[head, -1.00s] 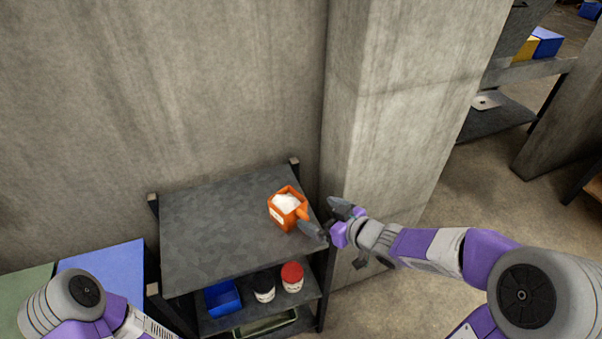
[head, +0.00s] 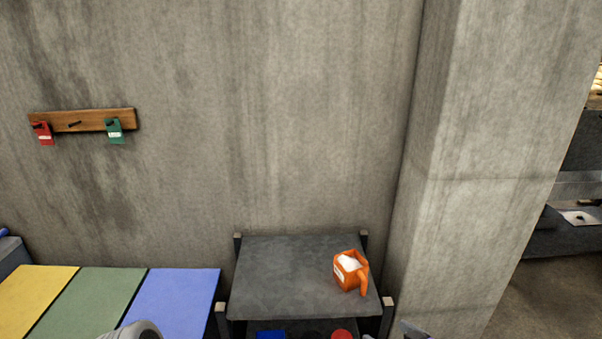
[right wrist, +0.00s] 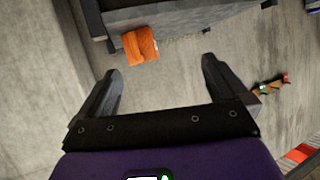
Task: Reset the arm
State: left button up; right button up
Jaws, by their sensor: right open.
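The orange cup (head: 351,271) with white grain in it stands upright on the right part of the grey shelf top (head: 275,275), its handle toward the front right. In the right wrist view the orange cup (right wrist: 140,45) shows beyond my fingers, near the shelf's dark edge. My right gripper (right wrist: 161,67) is open, with nothing between its fingers, and is apart from the cup. My left gripper is out of view; a grey part of my left arm shows at the bottom.
A concrete pillar (head: 480,150) rises right of the shelf. Blue (head: 180,300), green (head: 95,300) and yellow (head: 35,295) panels lie to the left. A wooden rack (head: 82,120) with red and green tags hangs on the wall. Blue and red items sit on the lower shelf.

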jog(key=s+a+f+m+g, duration=0.2)
jog(key=a+f+g, duration=0.1)
jog(key=f, duration=0.7)
jog(key=s+a+f+m+g, duration=0.1)
jog(key=a+f+m+g, duration=0.15)
jog(key=f, duration=0.65)
jog(key=s+a+f+m+g, duration=0.1)
jog(key=s+a+f+g, duration=0.1)
jog(key=s+f, duration=0.4)
jog(key=s+a+f+m+g+h, duration=0.1)
jog(key=s+a+f+g, duration=0.2)
jog(key=s+f, duration=0.3)
jog(key=shift+s+a+f+g, duration=0.15)
jog(key=shift+s+f+g, duration=0.25)
jog(key=shift+s, duration=0.6)
